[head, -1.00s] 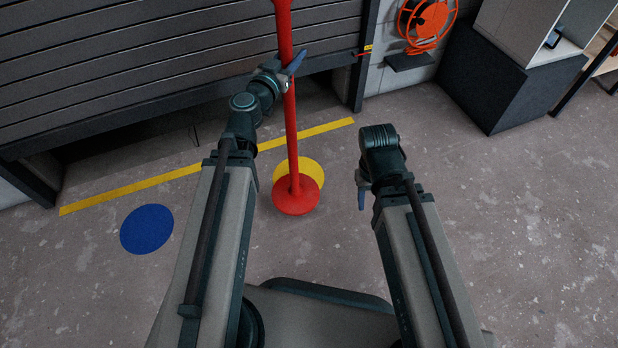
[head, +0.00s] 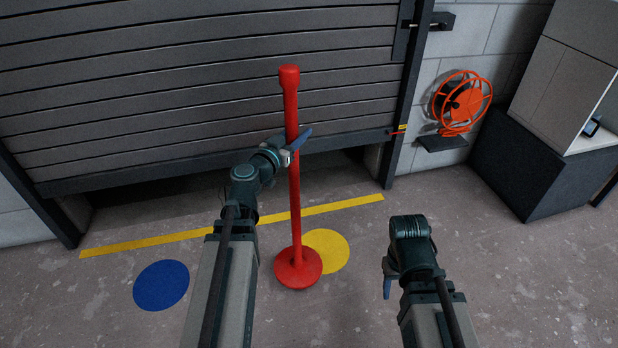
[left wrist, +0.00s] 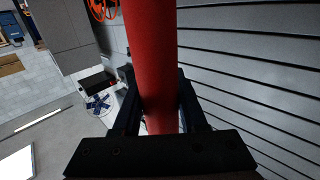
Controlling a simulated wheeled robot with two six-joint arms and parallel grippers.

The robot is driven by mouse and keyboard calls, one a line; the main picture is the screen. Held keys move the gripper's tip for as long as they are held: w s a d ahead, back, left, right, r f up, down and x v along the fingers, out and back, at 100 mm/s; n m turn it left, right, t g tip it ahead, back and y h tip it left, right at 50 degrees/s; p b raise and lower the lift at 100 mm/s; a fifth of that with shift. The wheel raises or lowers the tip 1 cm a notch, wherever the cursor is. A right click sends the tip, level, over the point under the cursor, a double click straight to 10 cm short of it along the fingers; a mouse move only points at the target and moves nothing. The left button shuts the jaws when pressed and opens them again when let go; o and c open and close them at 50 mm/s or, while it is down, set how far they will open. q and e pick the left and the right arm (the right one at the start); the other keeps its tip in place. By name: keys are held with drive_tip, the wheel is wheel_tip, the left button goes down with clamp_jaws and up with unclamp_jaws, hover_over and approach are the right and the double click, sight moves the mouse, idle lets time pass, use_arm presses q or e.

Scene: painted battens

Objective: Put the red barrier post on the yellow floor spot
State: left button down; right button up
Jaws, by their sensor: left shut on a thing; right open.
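The red barrier post (head: 294,200) stands upright on a round red base (head: 298,270). My left gripper (head: 292,149) is shut on its shaft above mid-height; the shaft also fills the middle of the left wrist view (left wrist: 152,60) between the fingers. The yellow floor spot (head: 334,250) shows to the right of the base, which hides the spot's lower left part. I cannot tell whether the base touches the floor. My right gripper (head: 388,284) is open and empty, right of the spot, pointing down.
A blue floor spot (head: 161,285) lies to the left. A yellow line (head: 150,241) crosses the floor before a grey slatted shutter (head: 180,90). An orange hose reel (head: 463,102) and a dark cabinet (head: 530,170) stand at the right.

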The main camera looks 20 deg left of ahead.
use_arm(q)
drive_tip(key=w+d+f+b, duration=0.2)
drive_tip(key=w+d, duration=0.1)
drive_tip(key=w, duration=0.4)
drive_tip(key=w+d+f+b, duration=0.3)
drive_tip(key=w, duration=0.4)
drive_tip(key=shift+w, duration=0.2)
drive_tip(key=shift+d, duration=0.1)
drive_tip(key=shift+f, duration=0.1)
drive_tip(key=shift+c, duration=2.2)
unclamp_jaws()
drive_tip(key=shift+s, duration=0.1)
